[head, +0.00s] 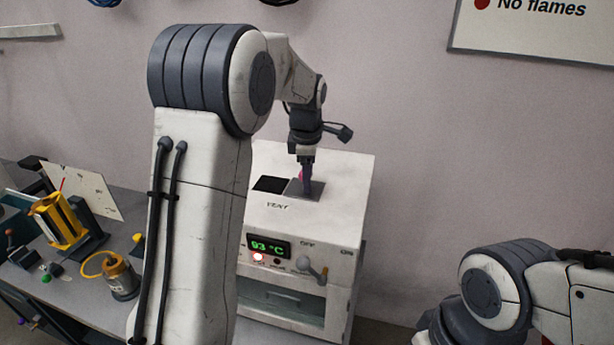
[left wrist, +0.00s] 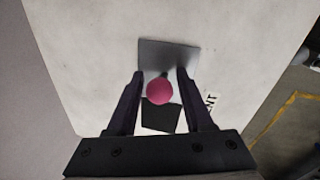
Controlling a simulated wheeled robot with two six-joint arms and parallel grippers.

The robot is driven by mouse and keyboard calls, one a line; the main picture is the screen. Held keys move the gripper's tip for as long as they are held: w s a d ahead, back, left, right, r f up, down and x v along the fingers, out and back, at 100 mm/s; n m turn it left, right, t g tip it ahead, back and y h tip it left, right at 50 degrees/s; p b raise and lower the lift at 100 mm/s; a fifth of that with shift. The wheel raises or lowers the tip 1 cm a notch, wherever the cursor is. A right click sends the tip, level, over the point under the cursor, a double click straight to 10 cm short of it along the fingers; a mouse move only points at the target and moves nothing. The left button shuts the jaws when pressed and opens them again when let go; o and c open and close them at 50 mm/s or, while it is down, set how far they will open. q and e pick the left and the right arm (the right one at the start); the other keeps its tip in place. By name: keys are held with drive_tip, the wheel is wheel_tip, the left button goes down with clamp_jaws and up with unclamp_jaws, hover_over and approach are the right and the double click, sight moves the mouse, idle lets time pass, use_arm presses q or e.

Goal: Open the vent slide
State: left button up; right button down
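The vent slide is a grey metal plate (head: 316,190) on top of a white cabinet, beside a dark square opening (head: 271,184) and the word VENT. In the left wrist view the plate (left wrist: 168,54) lies beyond the dark opening (left wrist: 161,116). A round pink knob (left wrist: 160,91) stands on the slide. My left gripper (left wrist: 160,76) points down over it, its two fingers on either side of the knob with a visible gap at each side. In the head view the left gripper (head: 306,182) hides most of the knob. My right gripper is out of view.
The white cabinet (head: 352,190) has a display (head: 268,247) reading 93 °C, a lit red lamp and a lever (head: 313,270) on its front. A bench at left holds a yellow fixture (head: 60,222) and a brass canister (head: 121,276). A wall stands behind.

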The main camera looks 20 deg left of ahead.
use_arm(q)
drive_tip(key=shift+a, duration=0.2)
wheel_tip(320, 180, up, 10)
drive_tip(key=s+b, duration=0.2)
drive_tip(key=shift+d+r, duration=0.15)
drive_tip(key=shift+d, duration=0.25)
drive_tip(key=s+d+f+m+g+h+b, duration=0.1)
drive_tip(key=s+d+f+m, duration=0.45)
drive_tip(key=d+m, duration=0.2)
drive_tip(key=s+d+f+m+b, duration=0.1)
drive_tip(key=s+d+f+m, duration=0.3)
drive_tip(key=s+d+m, duration=0.4)
drive_tip(key=s+d+f+m+b, duration=0.1)
drive_tip(key=s+d+f+m, duration=0.1)
drive_tip(key=s+f+m, duration=0.3)
drive_tip(key=s+d+f+m+g+b, duration=0.1)
drive_tip(key=s+d+f+m, duration=0.1)
drive_tip(key=s+f+m, duration=0.3)
drive_tip(key=s+m, duration=0.3)
drive_tip(key=s, duration=0.4)
drive_tip(key=shift+s+d+h, duration=0.25)
drive_tip(key=shift+s+h, duration=0.05)
